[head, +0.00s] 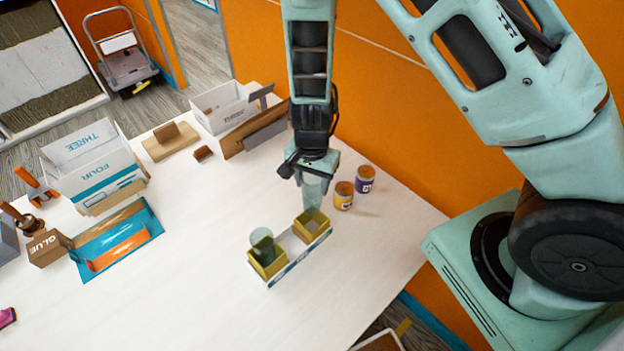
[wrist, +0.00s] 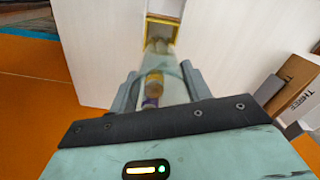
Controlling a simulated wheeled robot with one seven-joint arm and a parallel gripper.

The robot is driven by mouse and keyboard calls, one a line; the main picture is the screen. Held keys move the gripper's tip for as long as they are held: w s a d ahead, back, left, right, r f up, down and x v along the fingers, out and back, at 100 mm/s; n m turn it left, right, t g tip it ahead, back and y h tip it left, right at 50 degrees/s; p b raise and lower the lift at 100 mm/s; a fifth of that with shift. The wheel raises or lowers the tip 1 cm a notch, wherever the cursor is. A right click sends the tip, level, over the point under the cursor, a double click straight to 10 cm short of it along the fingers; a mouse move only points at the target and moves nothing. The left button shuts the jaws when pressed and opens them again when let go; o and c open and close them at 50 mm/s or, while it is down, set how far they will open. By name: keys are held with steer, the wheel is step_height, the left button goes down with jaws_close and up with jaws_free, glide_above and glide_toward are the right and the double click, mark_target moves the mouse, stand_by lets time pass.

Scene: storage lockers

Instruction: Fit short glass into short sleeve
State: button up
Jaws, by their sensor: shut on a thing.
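My gripper (head: 311,178) points down above the table and is shut on a clear glass (head: 313,194), held over the far right end of a white carrier (head: 290,266). An olive-yellow sleeve (head: 318,233) sits in that end, just below the glass. The glass overlaps its rear part in the head view, so I cannot tell whether the base is inside. A second olive-yellow sleeve (head: 270,271) at the near left end has a green-tinted glass (head: 262,243) standing in it. In the wrist view the held glass (wrist: 173,88) is between my fingers (wrist: 158,88), with a yellow sleeve (wrist: 162,20) beyond.
White boxes (head: 95,165), a blue tray (head: 118,240) and a glue box (head: 48,248) are at left. The near table (head: 200,310) is clear.

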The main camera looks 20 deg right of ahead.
mark_target(312, 208)
steer(key=shift+f+b, duration=4.4)
steer(key=shift+f, duration=1.2)
steer(key=o, duration=1.4)
steer(key=shift+r, duration=0.15)
step_height(312, 208, up, 17)
steer(key=shift+r, duration=0.1)
steer(key=s+a+f+n+b, duration=0.1)
steer(key=s+a+n+b, duration=0.2)
steer(key=s+n+b, duration=0.2)
steer(key=s+a+n+b, duration=0.3)
steer(key=s+n+b, duration=0.3)
steer(key=s+n, duration=0.6)
steer(key=s, duration=0.3)
steer(key=shift+a+f+y, duration=0.15)
steer(key=shift+f+y, duration=0.15)
steer(key=shift+f, duration=0.1)
